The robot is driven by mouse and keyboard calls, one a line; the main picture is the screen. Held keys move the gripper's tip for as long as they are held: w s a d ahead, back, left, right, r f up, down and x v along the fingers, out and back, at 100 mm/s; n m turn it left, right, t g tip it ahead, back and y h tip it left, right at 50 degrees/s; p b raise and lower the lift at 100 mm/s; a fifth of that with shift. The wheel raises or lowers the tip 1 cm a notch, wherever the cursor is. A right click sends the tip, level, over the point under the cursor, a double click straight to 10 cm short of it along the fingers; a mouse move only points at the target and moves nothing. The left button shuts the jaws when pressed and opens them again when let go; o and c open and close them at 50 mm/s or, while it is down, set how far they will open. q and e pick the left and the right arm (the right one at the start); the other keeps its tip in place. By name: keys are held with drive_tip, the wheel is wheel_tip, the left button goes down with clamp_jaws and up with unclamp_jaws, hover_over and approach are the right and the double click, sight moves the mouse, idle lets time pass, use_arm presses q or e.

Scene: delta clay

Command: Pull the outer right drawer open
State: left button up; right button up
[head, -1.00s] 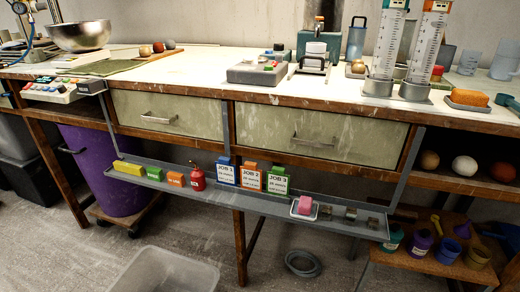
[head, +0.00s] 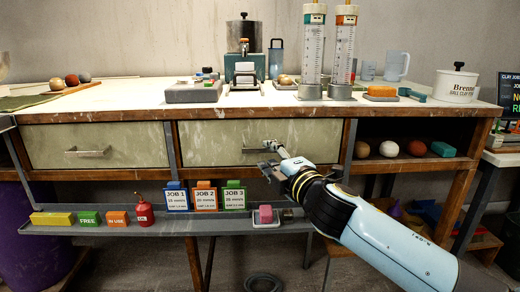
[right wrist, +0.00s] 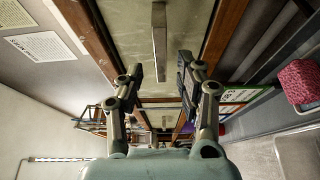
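The right drawer (head: 222,147) has a pale, stained front and is closed in the bench. Its metal bar handle (head: 255,147) is partly covered by my right gripper (head: 270,160) in the head view. In the right wrist view the handle (right wrist: 159,45) lies straight ahead, lined up with the gap between the fingers of my right gripper (right wrist: 160,80). That gripper is open and empty, with its fingertips just short of the handle. Contact cannot be made out. My left gripper is not in view.
A left drawer (head: 105,145) is closed. A grey rail shelf (head: 150,226) below the drawers carries job cards, coloured blocks and a pink block (head: 265,214). Clay balls (head: 389,149) sit on a shelf at right. Measuring cylinders (head: 342,50) stand on the bench.

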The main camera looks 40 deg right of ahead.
sight(263, 151)
drive_tip(key=w, duration=0.4)
drive_tip(key=shift+w+d, duration=0.1)
drive_tip(key=shift+d, duration=0.3)
clamp_jaws()
